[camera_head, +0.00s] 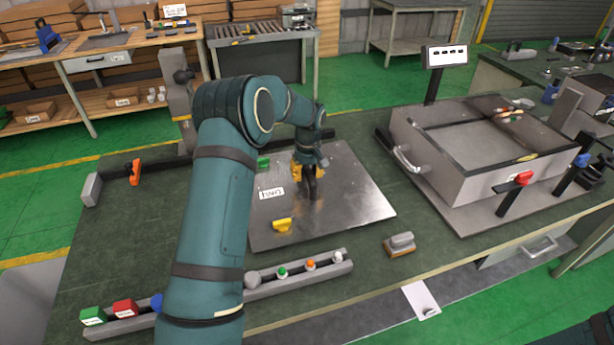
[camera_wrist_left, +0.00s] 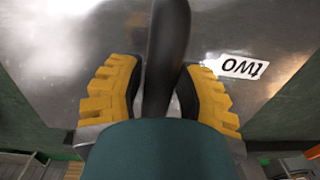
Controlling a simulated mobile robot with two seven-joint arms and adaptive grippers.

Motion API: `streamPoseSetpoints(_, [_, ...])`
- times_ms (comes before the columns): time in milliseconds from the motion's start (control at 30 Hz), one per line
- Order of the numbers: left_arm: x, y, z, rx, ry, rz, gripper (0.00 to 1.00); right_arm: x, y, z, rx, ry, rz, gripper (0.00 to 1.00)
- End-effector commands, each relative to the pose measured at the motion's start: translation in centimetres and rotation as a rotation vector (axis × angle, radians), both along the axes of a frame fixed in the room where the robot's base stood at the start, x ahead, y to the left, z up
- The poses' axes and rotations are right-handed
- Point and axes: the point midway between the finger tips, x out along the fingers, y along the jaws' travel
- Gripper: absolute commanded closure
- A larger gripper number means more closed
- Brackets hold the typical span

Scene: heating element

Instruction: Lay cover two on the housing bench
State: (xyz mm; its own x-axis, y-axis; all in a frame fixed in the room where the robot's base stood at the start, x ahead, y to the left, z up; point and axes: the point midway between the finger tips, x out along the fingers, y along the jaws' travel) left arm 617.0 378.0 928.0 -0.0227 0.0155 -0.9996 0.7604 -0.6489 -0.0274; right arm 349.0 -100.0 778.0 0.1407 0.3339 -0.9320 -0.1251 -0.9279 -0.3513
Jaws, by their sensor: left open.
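Cover two (camera_head: 350,199) is a shiny flat metal plate with a white "two" label, lying on the dark green bench top (camera_head: 120,235). It also fills much of the left wrist view (camera_wrist_left: 60,45). A dark upright handle (camera_wrist_left: 166,50) rises near its middle. My left gripper (camera_head: 308,176), with yellow finger pads, is low over the plate. In the left wrist view its open fingers (camera_wrist_left: 160,92) stand on either side of the handle; contact cannot be told. My left arm hides part of the plate's left side. My right gripper is not in view.
A grey open housing box (camera_head: 450,176) with a side handle stands to the right. A rail with coloured knobs (camera_head: 300,277) runs along the front. A grey-and-brown block (camera_head: 399,244) sits front right.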

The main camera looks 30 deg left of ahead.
Motion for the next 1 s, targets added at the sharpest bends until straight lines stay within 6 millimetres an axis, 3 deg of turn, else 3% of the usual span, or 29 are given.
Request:
streamPoseSetpoints(300, [0.2,-0.1,6.5,0.002,-0.004,0.000,0.66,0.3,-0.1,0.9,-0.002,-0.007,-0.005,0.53])
streamPoseSetpoints(500, [0.3,-0.1,9.6,0.001,-0.002,0.000,0.66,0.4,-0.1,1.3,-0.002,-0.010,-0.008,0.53])
streamPoseSetpoints(700, [0.3,-0.2,10.9,0.000,-0.001,0.000,0.66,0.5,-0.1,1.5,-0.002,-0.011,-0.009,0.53])
streamPoseSetpoints(1000, [0.2,-0.2,11.0,0.000,0.000,0.000,0.66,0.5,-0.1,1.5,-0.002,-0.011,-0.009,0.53])
